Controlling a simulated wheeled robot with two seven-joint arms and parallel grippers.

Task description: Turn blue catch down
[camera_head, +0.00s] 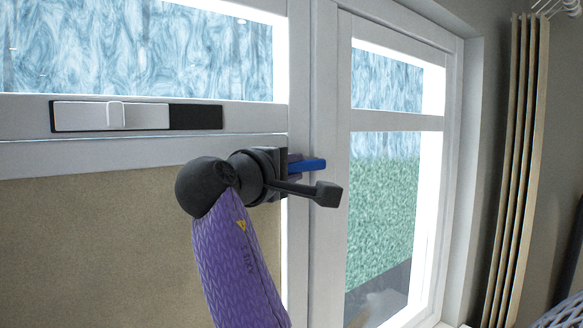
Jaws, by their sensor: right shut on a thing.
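The blue catch (312,165) sits on the white window frame's middle post, and its visible end points right, about level. My right gripper (310,182), black on a purple arm from below, is at the catch and shut on it. One dark finger reaches right, just below and in front of the blue end. The gripper body hides the catch's base and the exact contact. My left gripper is not in view.
A white sliding latch on a black plate (190,116) is on the frame rail at left. The window pane (385,190) is at right, with beige folded panels (515,170) beyond it. A bluish mesh object (565,314) shows at the lower right corner.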

